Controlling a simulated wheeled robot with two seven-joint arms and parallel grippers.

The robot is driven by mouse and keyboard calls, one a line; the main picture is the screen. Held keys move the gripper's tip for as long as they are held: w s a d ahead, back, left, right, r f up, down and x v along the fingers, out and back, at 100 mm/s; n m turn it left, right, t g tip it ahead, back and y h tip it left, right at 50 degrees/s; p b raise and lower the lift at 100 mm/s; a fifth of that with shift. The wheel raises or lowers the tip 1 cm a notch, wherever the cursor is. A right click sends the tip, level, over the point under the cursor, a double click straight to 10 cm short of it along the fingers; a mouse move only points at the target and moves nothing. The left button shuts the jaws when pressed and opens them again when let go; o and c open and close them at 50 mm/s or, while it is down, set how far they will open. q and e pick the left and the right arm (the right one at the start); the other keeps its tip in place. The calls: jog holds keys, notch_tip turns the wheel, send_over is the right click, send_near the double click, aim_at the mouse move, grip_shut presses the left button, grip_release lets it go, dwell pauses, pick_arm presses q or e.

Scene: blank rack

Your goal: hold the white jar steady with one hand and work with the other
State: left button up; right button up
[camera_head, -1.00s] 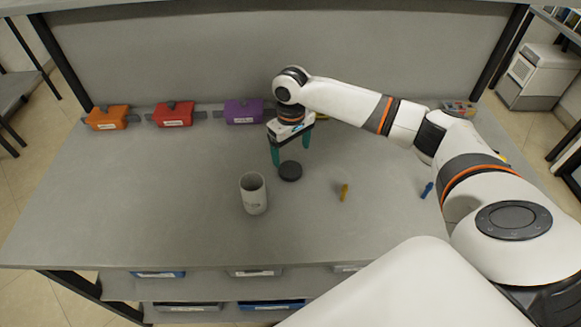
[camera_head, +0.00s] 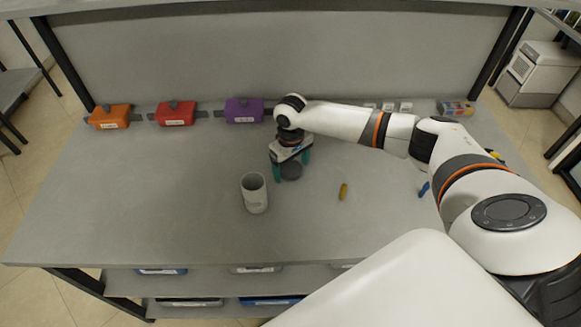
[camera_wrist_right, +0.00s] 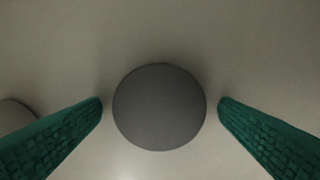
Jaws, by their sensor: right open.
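The white jar (camera_head: 254,194) stands upright and open-topped near the middle of the table, with no gripper on it. A round dark grey lid (camera_head: 291,172) lies flat on the table just behind and to the right of the jar. My right gripper (camera_head: 292,171) points down over the lid, its green fingers open on either side. In the right wrist view the lid (camera_wrist_right: 159,107) sits between the two fingertips with a gap on each side. A pale edge, probably the jar (camera_wrist_right: 14,114), shows at the left there. My left gripper is not in view.
Orange (camera_head: 109,117), red (camera_head: 174,114) and purple (camera_head: 243,111) bins line the back edge. A yellow item (camera_head: 343,191) and a blue item (camera_head: 423,189) lie to the right. A small colourful box (camera_head: 456,108) is at back right. The left table area is clear.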

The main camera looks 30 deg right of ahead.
aim_at(291, 168)
jog(key=c, duration=1)
jog(key=shift+c, duration=0.2)
jog(key=shift+r, duration=0.1)
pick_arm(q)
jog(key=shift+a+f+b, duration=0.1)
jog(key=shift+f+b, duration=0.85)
pick_arm(e)
notch_tip(291, 168, up, 10)
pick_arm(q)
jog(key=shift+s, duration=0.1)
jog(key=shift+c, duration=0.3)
